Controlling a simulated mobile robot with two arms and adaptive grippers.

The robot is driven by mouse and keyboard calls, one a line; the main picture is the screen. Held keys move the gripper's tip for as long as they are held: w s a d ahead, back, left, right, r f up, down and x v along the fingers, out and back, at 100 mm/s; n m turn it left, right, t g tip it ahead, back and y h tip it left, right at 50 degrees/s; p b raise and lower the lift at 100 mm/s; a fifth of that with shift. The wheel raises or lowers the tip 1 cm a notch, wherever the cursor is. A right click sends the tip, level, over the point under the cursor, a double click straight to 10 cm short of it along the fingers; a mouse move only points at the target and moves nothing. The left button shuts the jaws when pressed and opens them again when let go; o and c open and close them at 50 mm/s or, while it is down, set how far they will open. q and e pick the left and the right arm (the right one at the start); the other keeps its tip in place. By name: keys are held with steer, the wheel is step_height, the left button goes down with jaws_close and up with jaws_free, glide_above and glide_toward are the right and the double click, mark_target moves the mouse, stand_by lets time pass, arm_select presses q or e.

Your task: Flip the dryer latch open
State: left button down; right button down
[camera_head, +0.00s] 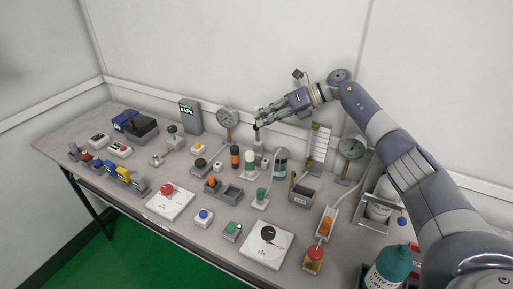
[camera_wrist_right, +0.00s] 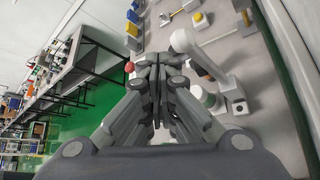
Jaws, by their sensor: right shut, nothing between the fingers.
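My right gripper (camera_head: 257,122) reaches in from the right and hangs over the back middle of the bench, fingers shut with nothing between them. In the right wrist view its closed fingers (camera_wrist_right: 160,62) point away from the camera. Just below the gripper in the head view stands a small grey upright fixture (camera_head: 258,143); touching or apart, I cannot tell. A clear cylinder with a dark band (camera_head: 281,160) stands to its right. I cannot tell which fixture is the dryer or make out its latch. My left gripper is not in view.
The bench (camera_head: 120,177) is crowded. Round gauges (camera_head: 228,117) stand at the back, with another gauge (camera_head: 351,148) farther right. White plates carry a red knob (camera_head: 167,189) and a black knob (camera_head: 267,233). A teal-capped bottle (camera_head: 390,265) stands at the front right near my arm.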

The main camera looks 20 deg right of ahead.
step_height(320, 180, up, 9)
stand_by(0.3)
stand_by(0.4)
